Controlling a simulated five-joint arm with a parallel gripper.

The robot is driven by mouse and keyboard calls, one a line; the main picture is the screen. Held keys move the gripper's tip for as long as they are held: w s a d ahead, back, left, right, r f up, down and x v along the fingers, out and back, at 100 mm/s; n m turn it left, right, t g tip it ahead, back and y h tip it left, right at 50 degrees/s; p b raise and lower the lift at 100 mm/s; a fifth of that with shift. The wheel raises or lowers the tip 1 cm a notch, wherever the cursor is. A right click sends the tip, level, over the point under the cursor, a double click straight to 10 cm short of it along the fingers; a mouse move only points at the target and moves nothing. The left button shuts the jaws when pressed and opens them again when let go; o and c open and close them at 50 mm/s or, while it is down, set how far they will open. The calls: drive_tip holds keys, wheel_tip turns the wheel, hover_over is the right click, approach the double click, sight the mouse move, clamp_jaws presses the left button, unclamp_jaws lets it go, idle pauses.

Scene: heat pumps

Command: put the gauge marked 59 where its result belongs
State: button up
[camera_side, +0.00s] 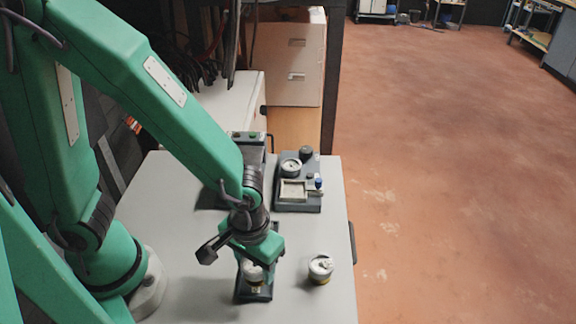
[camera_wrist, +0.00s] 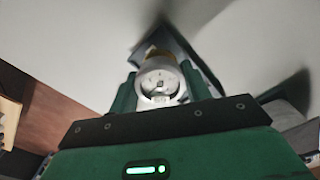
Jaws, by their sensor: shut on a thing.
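My gripper (camera_side: 256,270) is shut on a white gauge (camera_side: 252,273) with a brass-coloured lower part. In the wrist view the gauge (camera_wrist: 158,80) sits between the two green fingers, its round dial facing the camera. A small label under the dial seems to read 59, though it is blurred. The held gauge is over or in a dark tray (camera_side: 256,295) at the front of the table; I cannot tell whether it touches the tray. A second white gauge with a yellowish base (camera_side: 320,267) stands on the table to the right, apart from my gripper.
A dark unit (camera_side: 298,200) with a round dial, a pale square recess and a blue-topped knob stands at the back right. Another dark unit with green buttons (camera_side: 247,137) is partly hidden behind my arm. The light table (camera_side: 170,215) is clear at left.

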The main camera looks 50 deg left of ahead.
drive_tip(key=shift+f, duration=1.1)
idle(0.4)
drive_tip(key=o, duration=1.3)
drive_tip(key=shift+r, duration=0.2)
drive_tip(key=shift+r, duration=3.7)
drive_tip(key=shift+a+r, duration=0.1)
